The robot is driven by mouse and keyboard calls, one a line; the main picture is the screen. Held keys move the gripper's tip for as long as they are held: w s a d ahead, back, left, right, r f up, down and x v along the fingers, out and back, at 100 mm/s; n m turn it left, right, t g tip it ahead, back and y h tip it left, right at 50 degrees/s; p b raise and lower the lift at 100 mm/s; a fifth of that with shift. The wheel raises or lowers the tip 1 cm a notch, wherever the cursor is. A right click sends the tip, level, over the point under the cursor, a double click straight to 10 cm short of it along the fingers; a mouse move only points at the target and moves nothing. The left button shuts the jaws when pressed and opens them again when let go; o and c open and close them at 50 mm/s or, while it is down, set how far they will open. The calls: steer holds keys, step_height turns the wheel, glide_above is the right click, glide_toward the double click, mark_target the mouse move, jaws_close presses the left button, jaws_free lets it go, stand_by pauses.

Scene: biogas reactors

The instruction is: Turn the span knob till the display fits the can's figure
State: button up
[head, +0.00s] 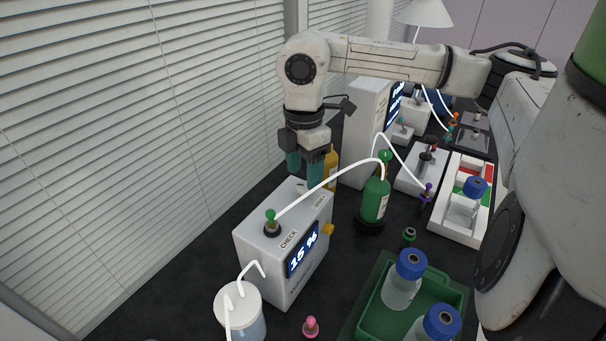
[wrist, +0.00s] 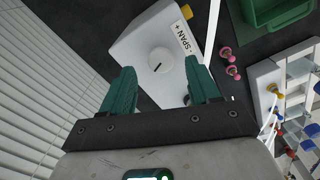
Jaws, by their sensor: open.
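The white analyser box (head: 262,245) stands on the dark bench, its display (head: 303,250) reading 15 %. In the wrist view the round white span knob (wrist: 160,60) sits on the box top beside the SPAN label (wrist: 183,38) with its minus and plus marks. A dark mark shows on the knob. My gripper (head: 304,172) is open above the far end of the box. In the wrist view its teal fingers (wrist: 159,72) are either side of the knob, with no clear contact. The green can (head: 374,199) stands behind the box; the figure on its label is too small to read.
A white tube runs from the box's green-topped CHECK port (head: 270,222) to the can. A lidded white cup (head: 239,297) stands in front. A green tray (head: 373,303) with blue-capped bottles is at the right. Blinds (head: 130,130) close off the left.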

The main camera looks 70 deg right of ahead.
mark_target(304, 190)
steer(key=shift+f, duration=1.4)
steer(key=shift+c, duration=0.2)
steer(key=c, duration=1)
